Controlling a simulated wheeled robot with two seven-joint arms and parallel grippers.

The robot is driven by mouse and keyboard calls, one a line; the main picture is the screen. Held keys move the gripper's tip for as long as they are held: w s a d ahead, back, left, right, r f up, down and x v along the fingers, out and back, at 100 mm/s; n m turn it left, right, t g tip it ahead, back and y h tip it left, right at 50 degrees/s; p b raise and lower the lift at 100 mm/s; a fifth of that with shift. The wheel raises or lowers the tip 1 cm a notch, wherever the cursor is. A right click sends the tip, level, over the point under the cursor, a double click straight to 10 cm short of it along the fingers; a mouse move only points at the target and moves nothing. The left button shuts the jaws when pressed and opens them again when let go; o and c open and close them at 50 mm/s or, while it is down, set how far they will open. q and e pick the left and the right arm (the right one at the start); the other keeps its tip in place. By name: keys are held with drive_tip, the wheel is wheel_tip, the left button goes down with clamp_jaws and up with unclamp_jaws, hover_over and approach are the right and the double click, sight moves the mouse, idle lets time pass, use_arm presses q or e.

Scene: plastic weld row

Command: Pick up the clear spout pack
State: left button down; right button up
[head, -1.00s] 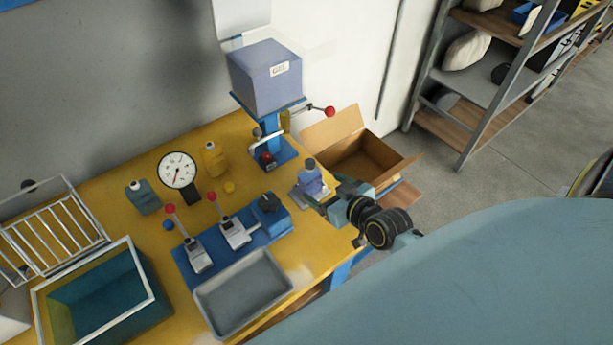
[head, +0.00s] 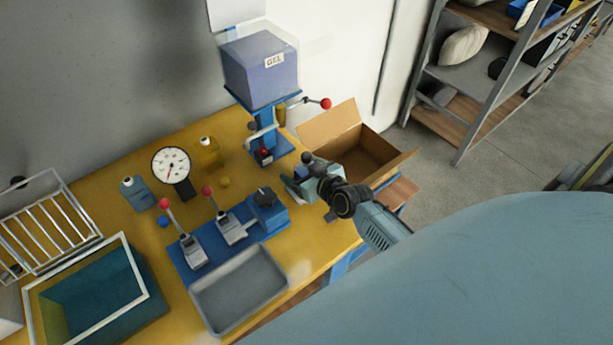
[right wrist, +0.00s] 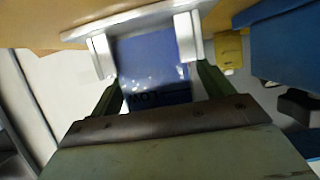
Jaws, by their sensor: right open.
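The clear spout pack, with blue contents, stands at the right end of the yellow bench in the head view. Only its dark cap (head: 307,157) shows clearly there. My right gripper (head: 303,180) is at the pack and covers most of its body. In the right wrist view the blue pack body (right wrist: 150,65) fills the space between the two pale fingers of my right gripper (right wrist: 146,45). Dark lettering shows on its lower part. The fingers stand open on either side of it; whether either touches it is unclear. My left gripper is not in view.
A blue press with a GEL box (head: 263,70) stands behind the pack, its red-knobbed lever (head: 325,103) sticking out right. An open cardboard box (head: 365,155) is close on the right. A lever fixture (head: 232,232), a grey tray (head: 240,290) and a gauge (head: 171,166) lie left.

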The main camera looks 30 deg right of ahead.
drive_tip(key=c, duration=1.2)
